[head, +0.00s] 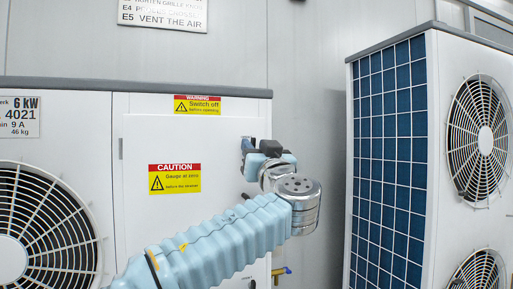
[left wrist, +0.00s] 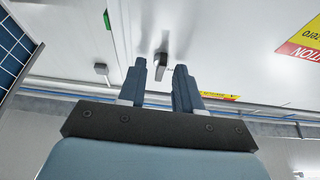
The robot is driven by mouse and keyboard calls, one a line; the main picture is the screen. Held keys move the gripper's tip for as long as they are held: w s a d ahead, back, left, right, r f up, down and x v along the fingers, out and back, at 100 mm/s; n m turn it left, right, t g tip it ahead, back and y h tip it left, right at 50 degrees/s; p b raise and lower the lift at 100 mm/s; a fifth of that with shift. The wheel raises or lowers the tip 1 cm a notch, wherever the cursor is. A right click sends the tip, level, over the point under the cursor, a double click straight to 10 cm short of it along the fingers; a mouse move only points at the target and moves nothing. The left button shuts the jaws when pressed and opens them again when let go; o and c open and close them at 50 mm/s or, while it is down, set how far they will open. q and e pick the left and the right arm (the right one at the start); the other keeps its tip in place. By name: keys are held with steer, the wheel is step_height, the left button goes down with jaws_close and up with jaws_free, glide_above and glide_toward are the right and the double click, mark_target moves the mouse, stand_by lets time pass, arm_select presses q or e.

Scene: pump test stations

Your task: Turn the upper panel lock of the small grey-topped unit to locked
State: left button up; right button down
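The small grey-topped unit (head: 60,84) is at the left of the head view, with a white front panel (head: 220,215). My left gripper (head: 252,152) is at the upper right of that panel and largely covers the upper lock in the head view. In the left wrist view my left gripper (left wrist: 160,84) is open, with a clear gap between its dark fingers. The upper panel lock (left wrist: 161,66), a small dark handle, shows in that gap. I cannot tell whether a finger touches it. My right gripper is not in view.
A taller unit (head: 437,150) with a blue grille stands at the right, with a gap between it and the small unit. A yellow warning label (head: 197,105) and a caution label (head: 175,179) are on the small unit. A small grey block (left wrist: 101,69) sits beside the lock.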

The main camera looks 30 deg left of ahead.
arm_select(q)
steer(key=shift+c, duration=0.3)
jaws_close()
